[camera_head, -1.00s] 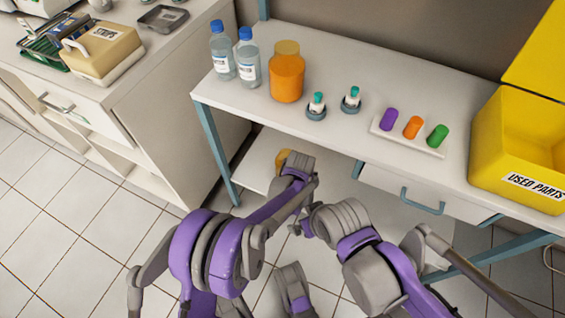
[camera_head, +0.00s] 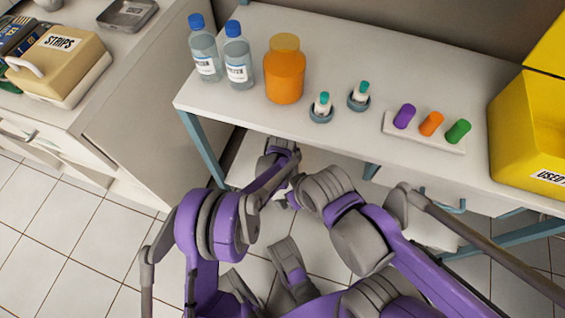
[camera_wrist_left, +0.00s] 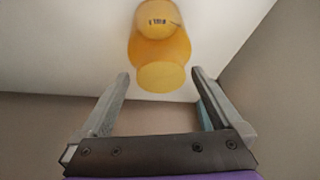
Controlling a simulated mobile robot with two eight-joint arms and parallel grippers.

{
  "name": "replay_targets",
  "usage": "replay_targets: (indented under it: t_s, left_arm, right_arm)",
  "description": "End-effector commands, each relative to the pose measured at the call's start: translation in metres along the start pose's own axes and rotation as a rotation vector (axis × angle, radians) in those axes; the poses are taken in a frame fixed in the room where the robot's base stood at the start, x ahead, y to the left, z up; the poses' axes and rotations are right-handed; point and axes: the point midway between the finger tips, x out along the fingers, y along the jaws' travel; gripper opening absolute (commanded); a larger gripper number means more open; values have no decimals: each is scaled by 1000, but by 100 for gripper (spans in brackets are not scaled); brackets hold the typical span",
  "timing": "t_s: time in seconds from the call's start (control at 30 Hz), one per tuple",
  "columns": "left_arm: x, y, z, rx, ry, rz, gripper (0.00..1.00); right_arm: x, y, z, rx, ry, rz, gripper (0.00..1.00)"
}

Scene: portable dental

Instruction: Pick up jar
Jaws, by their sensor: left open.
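In the head view an orange jar (camera_head: 284,78) with a yellowish lid stands upright on the white table, right of two bottles. In the left wrist view a yellow-orange jar (camera_wrist_left: 158,45) with a small dark label stands on a white surface. I cannot tell whether it is the same jar. My left gripper (camera_wrist_left: 160,78) is open and empty; the jar is beyond its fingertips, roughly centred between them, apart from both. In the head view my left arm's end is at the table's front edge, its fingers hidden. My right arm's fingers cannot be made out.
Two blue-capped bottles (camera_head: 204,48) (camera_head: 239,55), two small teal-topped vials in holders (camera_head: 321,107) (camera_head: 359,96), and a white tray (camera_head: 392,130) with three coloured pieces share the table (camera_head: 215,97). A yellow bin (camera_head: 520,140) stands right. A white cabinet (camera_head: 130,120) is left.

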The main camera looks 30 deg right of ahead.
Motion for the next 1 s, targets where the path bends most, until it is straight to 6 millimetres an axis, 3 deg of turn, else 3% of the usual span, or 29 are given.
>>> replay_targets:
  t_s: [0.1,0.37,0.9,0.93,1.0]
  left_arm:
    - [20,0,1,-1,0,0,100]
    - [23,0,0,0,0,0,100]
    - [23,0,1,0,-1,0,5]
    - [23,0,1,0,-1,0,0]
    - [23,0,1,0,-1,0,0]
  right_arm:
    - [7,0,2,0,-2,0,100]
    - [7,0,2,0,-2,0,100]
    - [7,0,2,0,-2,0,100]
    - [7,0,2,0,-2,0,100]
    - [7,0,2,0,-2,0,100]
